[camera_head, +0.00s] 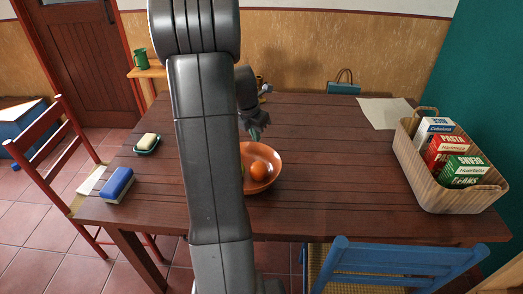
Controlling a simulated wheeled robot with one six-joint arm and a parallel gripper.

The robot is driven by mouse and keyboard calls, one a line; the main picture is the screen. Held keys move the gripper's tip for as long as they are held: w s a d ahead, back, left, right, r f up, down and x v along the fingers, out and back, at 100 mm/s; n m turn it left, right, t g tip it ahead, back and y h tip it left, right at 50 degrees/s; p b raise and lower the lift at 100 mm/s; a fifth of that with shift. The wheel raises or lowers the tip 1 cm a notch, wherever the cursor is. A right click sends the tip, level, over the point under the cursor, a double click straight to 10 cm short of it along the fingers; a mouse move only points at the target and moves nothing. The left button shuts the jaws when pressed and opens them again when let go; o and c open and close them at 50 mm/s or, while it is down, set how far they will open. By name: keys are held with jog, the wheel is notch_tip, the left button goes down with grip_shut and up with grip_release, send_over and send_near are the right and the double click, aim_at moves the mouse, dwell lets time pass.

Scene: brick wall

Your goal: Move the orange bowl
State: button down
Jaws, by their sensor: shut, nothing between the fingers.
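An orange bowl (271,158) stands on the dark wooden table (320,190), near the middle. An orange fruit (258,170) lies in it, and a bit of something green shows at its left side. My arm crosses the view in front and hides the left part of the bowl. My gripper (256,134) is just behind the bowl's far rim, partly hidden by my arm. It is shut and empty. I cannot tell whether it touches the rim.
A basket (408,162) with several food boxes stands at the table's right end. Paper (386,113) lies behind it. A blue sponge-like block (117,184) and a soap dish (147,148) are at left. A red chair (58,150) and blue chair (398,262) flank the table. The table right of the bowl is clear.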

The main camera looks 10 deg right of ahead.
aim_at(263, 158)
jog(key=x, duration=0.9)
jog(key=shift+f, duration=0.35)
jog(key=shift+w+d+r, duration=0.1)
jog(key=shift+w+d, duration=0.05)
jog(key=shift+d, duration=0.1)
jog(key=w+d+p, duration=0.2)
jog(key=w+d, duration=0.3)
jog(key=d, duration=0.1)
jog(key=w+d+p, duration=0.2)
jog(key=w+d, duration=0.3)
jog(key=d, duration=0.2)
jog(key=w+d+p, duration=0.2)
jog(key=w+d, duration=0.4)
jog(key=d, duration=0.1)
jog(key=shift+w+d, duration=0.1)
jog(key=b+v, duration=0.1)
jog(key=v, duration=1.2)
jog(key=shift+r, duration=0.35)
jog(key=shift+f, duration=0.15)
